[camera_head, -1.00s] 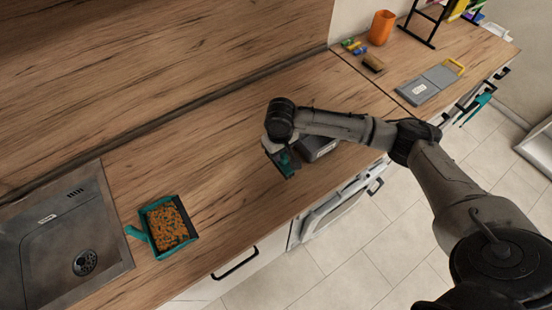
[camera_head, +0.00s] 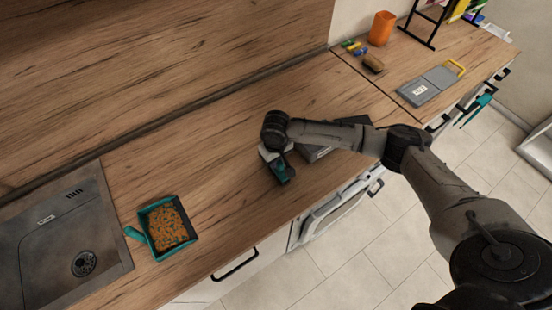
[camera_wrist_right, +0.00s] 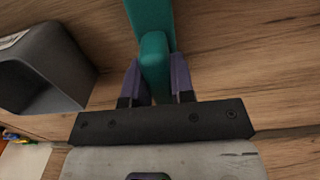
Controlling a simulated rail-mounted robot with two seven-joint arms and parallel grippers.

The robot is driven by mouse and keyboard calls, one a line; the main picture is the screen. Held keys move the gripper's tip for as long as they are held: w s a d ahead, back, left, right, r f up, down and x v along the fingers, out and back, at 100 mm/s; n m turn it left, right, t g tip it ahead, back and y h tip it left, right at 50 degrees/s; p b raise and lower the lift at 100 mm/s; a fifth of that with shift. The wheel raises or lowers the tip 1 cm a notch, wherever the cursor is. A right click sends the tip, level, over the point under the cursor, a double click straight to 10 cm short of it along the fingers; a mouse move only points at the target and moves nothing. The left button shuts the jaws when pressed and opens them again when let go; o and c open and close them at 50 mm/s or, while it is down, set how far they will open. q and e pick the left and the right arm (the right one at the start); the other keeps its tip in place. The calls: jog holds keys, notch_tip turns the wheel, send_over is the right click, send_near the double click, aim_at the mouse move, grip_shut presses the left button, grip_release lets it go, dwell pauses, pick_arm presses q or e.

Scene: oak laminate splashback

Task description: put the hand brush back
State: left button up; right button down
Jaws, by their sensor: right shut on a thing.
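The teal hand brush (camera_head: 286,175) hangs from my right gripper (camera_head: 277,163) above the middle of the counter. In the right wrist view the gripper (camera_wrist_right: 155,75) is shut on the brush's teal handle (camera_wrist_right: 150,25), one finger on each side. The bristles are not clear in either view. A grey open-topped box (camera_head: 314,154) stands just right of the gripper, partly hidden by my forearm. It also shows at the left of the right wrist view (camera_wrist_right: 50,60), apart from the brush. My left gripper is not in view.
A teal dustpan (camera_head: 154,242) full of orange bits lies by the sink (camera_head: 50,225). An orange cup (camera_head: 381,28), a brown sponge-like block (camera_head: 373,63) and a grey scale-like board (camera_head: 425,88) stand at the far right. The counter between dustpan and gripper is clear.

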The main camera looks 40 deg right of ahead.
jog(key=c, duration=1)
grip_release()
jog(key=shift+f, duration=0.1)
notch_tip(320, 180, up, 12)
jog(key=s+a+f+n+y, duration=0.1)
jog(key=s+a+f, duration=0.2)
jog(key=s+a, duration=0.1)
jog(key=s+a+f+n+t, duration=0.1)
jog(key=s+a+f+n, duration=0.1)
jog(key=s+a+f, duration=0.2)
jog(key=s+a+f+n+t+y, duration=0.1)
jog(key=s+a+f, duration=0.3)
jog(key=s+a, duration=0.1)
jog(key=shift+s+a+n+y+p, duration=0.2)
jog(key=shift+a+n+y+p, duration=0.15)
jog(key=shift+a, duration=0.25)
jog(key=shift+s+d+f+m+t+h, duration=0.3)
jog(key=shift+s+d, duration=0.5)
jog(key=shift+s, duration=1.7)
jog(key=shift+s+d+f+m+t+h, duration=0.1)
jog(key=shift+s+d+t+h, duration=0.4)
jog(key=shift+s, duration=2)
jog(key=shift+s+d+f+m+t+h, duration=0.15)
jog(key=shift+s+d+h, duration=0.3)
jog(key=shift+s+d, duration=1.35)
